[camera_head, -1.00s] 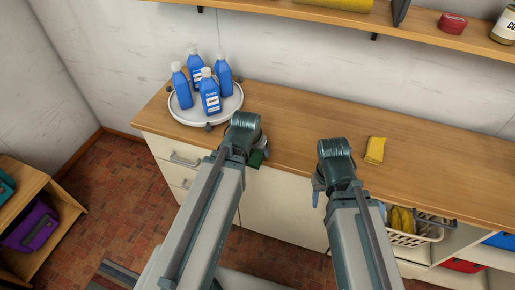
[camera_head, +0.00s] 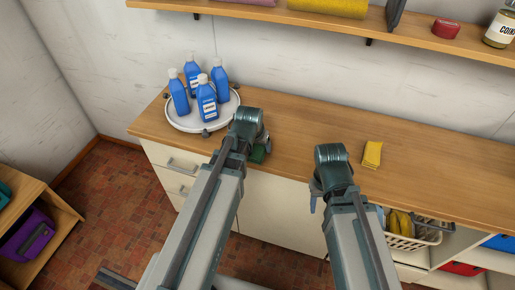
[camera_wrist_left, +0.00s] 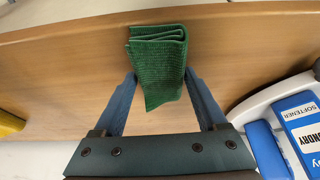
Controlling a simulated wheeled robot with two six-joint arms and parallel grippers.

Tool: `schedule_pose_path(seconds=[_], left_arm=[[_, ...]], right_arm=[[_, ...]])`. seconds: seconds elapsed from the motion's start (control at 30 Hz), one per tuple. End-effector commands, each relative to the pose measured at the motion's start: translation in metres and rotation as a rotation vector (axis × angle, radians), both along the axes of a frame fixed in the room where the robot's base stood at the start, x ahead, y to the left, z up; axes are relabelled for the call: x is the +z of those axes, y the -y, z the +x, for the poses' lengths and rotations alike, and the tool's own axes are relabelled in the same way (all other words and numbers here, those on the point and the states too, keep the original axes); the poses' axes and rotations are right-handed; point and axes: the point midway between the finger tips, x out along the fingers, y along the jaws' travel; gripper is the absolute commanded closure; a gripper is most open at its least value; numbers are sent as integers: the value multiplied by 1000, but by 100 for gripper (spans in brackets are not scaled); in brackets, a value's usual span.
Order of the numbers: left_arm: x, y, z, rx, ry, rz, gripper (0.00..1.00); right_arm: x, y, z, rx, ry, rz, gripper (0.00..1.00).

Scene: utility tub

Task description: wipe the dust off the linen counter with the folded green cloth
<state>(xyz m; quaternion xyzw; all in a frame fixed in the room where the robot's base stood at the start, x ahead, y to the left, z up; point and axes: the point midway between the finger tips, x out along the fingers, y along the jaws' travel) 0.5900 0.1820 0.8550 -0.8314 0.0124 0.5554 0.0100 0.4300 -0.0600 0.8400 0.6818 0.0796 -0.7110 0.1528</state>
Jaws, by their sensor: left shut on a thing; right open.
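The wooden linen counter (camera_head: 290,150) runs along the wall; I cannot make out dust on it. The folded green cloth (camera_head: 260,152) is near its front edge, mostly hidden behind my left wrist. In the left wrist view the cloth (camera_wrist_left: 158,62) sits between the two blue fingers of my left gripper (camera_wrist_left: 160,82), which is shut on it, over the wood; I cannot tell whether it touches the surface. My right gripper (camera_head: 317,195) is open at the counter's front edge, largely hidden by its own wrist.
A round white tray (camera_head: 180,122) with several blue bottles (camera_head: 207,100) stands on the counter's left, near the left gripper. A yellow item (camera_head: 372,154) lies to the right. A basket (camera_head: 425,239) is below the counter. A wall shelf (camera_head: 270,22) hangs above. The middle is clear.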

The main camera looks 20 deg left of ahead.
Motion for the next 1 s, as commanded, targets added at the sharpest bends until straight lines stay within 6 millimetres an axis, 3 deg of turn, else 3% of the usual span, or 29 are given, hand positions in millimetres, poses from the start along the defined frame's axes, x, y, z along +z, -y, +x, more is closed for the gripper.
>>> schedule_pose_path(seconds=[0.2, 0.57, 1.0], left_arm=[[-2, 1, 22, 0, 1, 0, 70], [-3, 1, 31, 0, 1, 0, 70], [-1, 2, 63, 0, 1, 0, 70]], right_arm=[[-2, 0, 0, 0, 0, 0, 50], [-3, 0, 0, 0, 0, 0, 50], [-1, 0, 0, 0, 0, 0, 50]])
